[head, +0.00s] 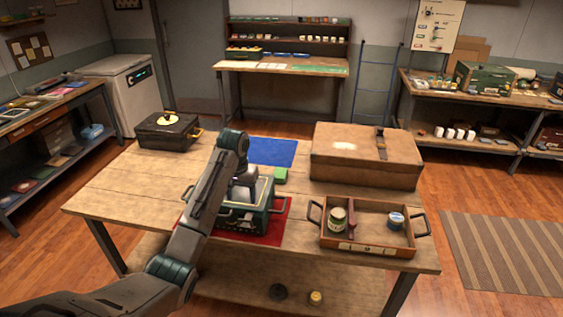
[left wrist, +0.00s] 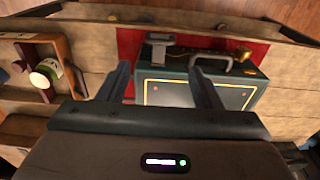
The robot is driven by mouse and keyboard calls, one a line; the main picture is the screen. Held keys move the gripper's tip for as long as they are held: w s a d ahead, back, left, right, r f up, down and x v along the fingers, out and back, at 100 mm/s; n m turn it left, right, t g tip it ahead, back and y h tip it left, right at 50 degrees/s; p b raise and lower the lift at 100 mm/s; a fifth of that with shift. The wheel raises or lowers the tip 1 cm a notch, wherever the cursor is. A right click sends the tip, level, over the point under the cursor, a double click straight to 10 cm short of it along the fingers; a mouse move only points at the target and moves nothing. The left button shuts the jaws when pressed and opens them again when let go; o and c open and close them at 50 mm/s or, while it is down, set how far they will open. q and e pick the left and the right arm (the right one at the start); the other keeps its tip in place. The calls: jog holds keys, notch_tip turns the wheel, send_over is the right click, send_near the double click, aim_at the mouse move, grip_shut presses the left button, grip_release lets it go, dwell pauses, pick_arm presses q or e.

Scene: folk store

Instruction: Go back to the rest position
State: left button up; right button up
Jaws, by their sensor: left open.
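My left arm comes in from the left in the head view and bends down at the middle of the wooden table (head: 120,195). My left gripper (head: 243,190) is at the dark green case (head: 232,217), partly hidden by my own arm. In the left wrist view my left gripper (left wrist: 163,75) has its two fingers spread apart with nothing held between them. The green case (left wrist: 185,95), with a handle and yellow trim, lies beneath and beyond the fingers. I cannot tell whether they touch it. My right gripper is in neither view.
The case stands on a red mat (head: 277,222). A wooden tray (head: 370,247) with a jar (head: 337,218) and a blue-lidded tin (head: 396,221) is at the right. A brown case (head: 365,160), a black case (head: 168,132) and a blue mat (head: 268,151) are farther back.

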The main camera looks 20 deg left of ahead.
pick_arm(q)
jog(key=s+d+f+m, duration=0.1)
jog(key=s+d+f, duration=0.2)
jog(key=s+f, duration=0.25)
jog(key=s+d+f+m+t, duration=0.1)
jog(key=s+d+f, duration=0.25)
jog(key=s, duration=0.35)
jog(key=s+d+f+m, duration=0.1)
jog(key=s+d+f, duration=0.1)
jog(key=s+f, duration=0.35)
jog(key=s+d+r+t, duration=0.1)
jog(key=s+d+r, duration=0.15)
jog(key=s, duration=0.75)
jog(key=s+d+r+t, duration=0.1)
jog(key=s+d, duration=0.2)
jog(key=s, duration=0.8)
notch_tip(320, 180, down, 35)
jog(key=a+g+b, duration=0.1)
jog(key=a+b, duration=0.2)
jog(key=b, duration=0.3)
jog(key=s+f+b, duration=0.2)
jog(key=s+f, duration=0.7)
jog(key=f, duration=0.3)
jog(key=s+f+g+b, duration=0.1)
jog(key=s+f+b, duration=0.1)
jog(key=s+f, duration=0.7)
notch_tip(320, 180, down, 4)
jog(key=shift+s+a+r+g+y+b, duration=0.15)
jog(key=shift+s+a+g+y+b, duration=0.15)
jog(key=shift+s+a, duration=0.15)
